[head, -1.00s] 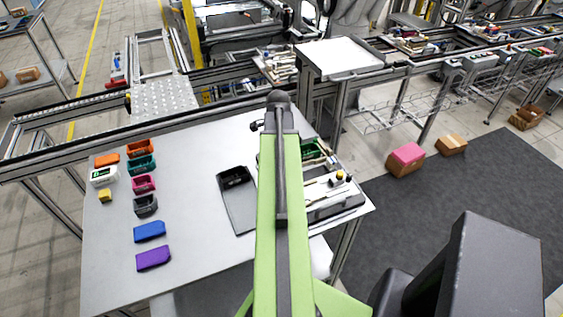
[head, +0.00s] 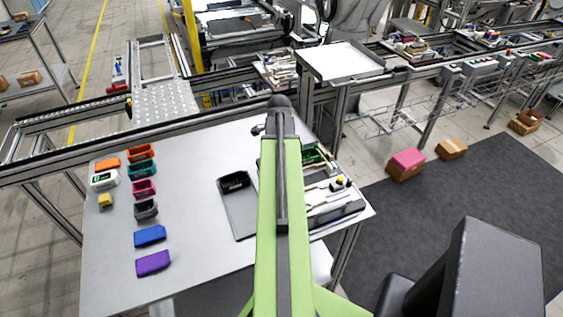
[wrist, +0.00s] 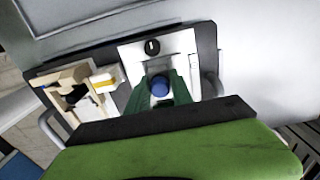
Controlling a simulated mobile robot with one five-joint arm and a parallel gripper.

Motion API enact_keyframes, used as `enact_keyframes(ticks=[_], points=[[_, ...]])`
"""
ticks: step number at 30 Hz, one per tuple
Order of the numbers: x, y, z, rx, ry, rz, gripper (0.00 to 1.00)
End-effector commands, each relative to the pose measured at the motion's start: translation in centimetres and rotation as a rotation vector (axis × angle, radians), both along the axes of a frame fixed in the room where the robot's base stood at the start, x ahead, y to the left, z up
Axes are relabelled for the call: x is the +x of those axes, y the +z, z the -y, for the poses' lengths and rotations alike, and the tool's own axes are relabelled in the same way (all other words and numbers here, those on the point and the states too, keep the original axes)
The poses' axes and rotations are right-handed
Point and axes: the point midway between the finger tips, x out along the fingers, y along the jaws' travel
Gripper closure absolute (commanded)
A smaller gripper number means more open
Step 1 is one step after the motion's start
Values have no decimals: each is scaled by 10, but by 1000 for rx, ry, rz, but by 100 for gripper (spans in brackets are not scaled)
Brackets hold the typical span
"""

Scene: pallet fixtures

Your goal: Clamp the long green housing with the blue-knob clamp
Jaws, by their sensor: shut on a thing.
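The blue-knob clamp (wrist: 159,86) stands on a white plate (wrist: 181,44) of the pallet fixture in the wrist view. My gripper (wrist: 160,88) is at the knob and is shut on it. Dark green surfaces show on both sides of the knob; I cannot tell how much of them is housing and how much is finger. In the head view a green housing (head: 314,155) lies in the fixture (head: 345,208), partly hidden behind my arm. My gripper and the blue knob are hidden in the head view.
A dark grey tray (head: 241,212) lies left of the fixture. Several coloured housings and blocks, among them a purple block (head: 153,263), stand in a column on the left of the table (head: 195,160). The fixture's cream-coloured clamp (wrist: 75,82) is left of the knob.

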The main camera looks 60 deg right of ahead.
Motion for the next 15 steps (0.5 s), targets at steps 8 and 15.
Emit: enact_keyframes(ticks=[8, 15], points=[[-7, 0, 9, -2, -3, -1, 100], [-12, 0, 16, -2, -1, -1, 100]])
